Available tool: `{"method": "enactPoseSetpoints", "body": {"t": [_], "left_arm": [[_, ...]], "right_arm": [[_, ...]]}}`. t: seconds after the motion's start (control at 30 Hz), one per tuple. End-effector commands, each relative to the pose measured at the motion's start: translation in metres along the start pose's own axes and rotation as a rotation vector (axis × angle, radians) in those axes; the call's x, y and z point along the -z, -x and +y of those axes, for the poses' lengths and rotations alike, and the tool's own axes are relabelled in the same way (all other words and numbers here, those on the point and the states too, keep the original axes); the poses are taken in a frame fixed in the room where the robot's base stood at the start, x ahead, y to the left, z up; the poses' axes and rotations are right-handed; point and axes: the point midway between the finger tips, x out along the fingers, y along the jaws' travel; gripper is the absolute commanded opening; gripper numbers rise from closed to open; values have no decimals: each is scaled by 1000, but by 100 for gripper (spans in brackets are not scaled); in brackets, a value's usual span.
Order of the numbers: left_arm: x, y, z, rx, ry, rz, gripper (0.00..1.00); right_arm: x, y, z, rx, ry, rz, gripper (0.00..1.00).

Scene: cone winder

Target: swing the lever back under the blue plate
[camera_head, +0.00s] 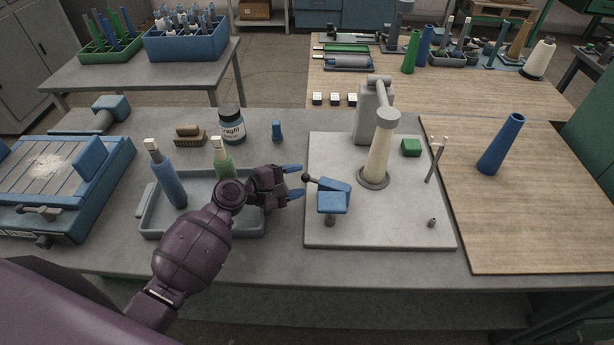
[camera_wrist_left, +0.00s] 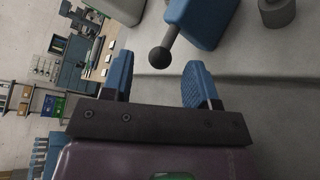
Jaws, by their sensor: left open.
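The lever ends in a dark ball knob (camera_head: 306,178), at the left side of the winder's light base plate (camera_head: 420,228). The blue plate (camera_head: 332,203) stands on a short grey post, with another blue piece (camera_head: 338,185) just behind it. The lever runs from the knob toward these blue parts. My left gripper (camera_head: 292,182) is open, its blue fingers pointing right at the knob. In the left wrist view, the knob (camera_wrist_left: 160,57) shows in front of the gap between the open fingertips (camera_wrist_left: 160,75); I cannot tell whether they touch it.
A pale cone (camera_head: 379,155) stands on the base plate behind the blue parts, with a green block (camera_head: 411,147) to its right. A grey tray (camera_head: 245,229) holding a blue and a green bobbin lies beneath my left arm. The plate's front right is mostly clear.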

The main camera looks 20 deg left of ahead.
Motion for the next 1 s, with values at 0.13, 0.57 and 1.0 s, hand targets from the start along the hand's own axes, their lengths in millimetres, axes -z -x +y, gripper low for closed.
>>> {"method": "enactPoseSetpoints", "body": {"t": [0.13,0.57,1.0], "left_arm": [[0,18,0,1,-1,1,54],[0,26,0,0,0,-1,51],[-30,66,-14,-140,448,111,0]], "right_arm": [[2,-1,0,1,1,3,72],[-4,2,1,-1,0,-9,72],[38,22,6,-5,0,23,72]]}}
